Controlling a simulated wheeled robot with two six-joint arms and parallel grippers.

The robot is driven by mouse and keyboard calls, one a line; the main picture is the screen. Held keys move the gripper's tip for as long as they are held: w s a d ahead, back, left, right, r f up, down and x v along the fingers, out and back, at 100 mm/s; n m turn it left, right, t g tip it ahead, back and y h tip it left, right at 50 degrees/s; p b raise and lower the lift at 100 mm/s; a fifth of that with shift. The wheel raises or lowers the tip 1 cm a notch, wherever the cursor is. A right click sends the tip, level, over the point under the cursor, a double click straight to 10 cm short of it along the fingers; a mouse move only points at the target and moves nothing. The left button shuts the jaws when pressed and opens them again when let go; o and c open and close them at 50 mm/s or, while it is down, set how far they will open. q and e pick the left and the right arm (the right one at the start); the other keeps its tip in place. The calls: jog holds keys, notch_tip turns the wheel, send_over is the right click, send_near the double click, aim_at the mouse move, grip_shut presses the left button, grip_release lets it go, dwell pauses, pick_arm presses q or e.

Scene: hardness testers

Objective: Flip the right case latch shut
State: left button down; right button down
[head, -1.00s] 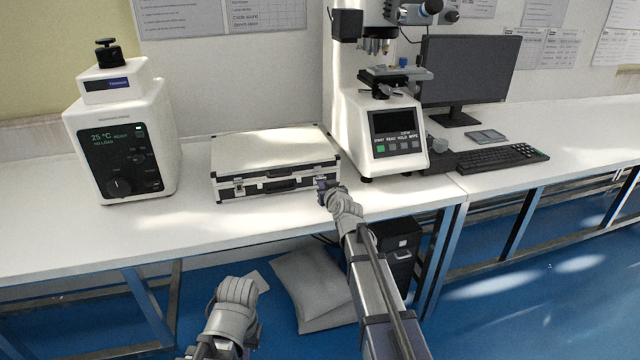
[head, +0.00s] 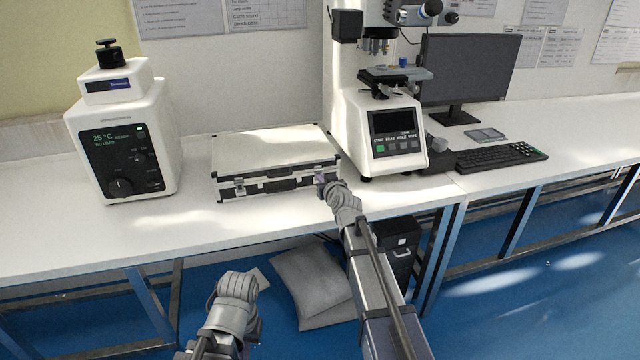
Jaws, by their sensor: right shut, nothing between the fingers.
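A white case with black edges (head: 270,150) lies closed on the white bench. Its left latch (head: 240,186) and black handle (head: 282,184) show on the front face. The right latch (head: 319,173) is at the front face's right end, partly hidden by my right gripper. My right gripper (head: 321,182) is shut and empty, its tip at or very near this latch; I cannot tell whether they touch. My left arm's wrist (head: 236,290) is low in front of the bench, and its fingers cannot be made out.
A white device with a dial (head: 125,145) stands left of the case. A monitor (head: 470,70) and keyboard (head: 490,157) are farther right. The bench in front of the case (head: 190,222) is clear.

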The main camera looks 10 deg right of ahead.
jog(key=shift+p+v, duration=0.95)
jog(key=shift+v, duration=3.05)
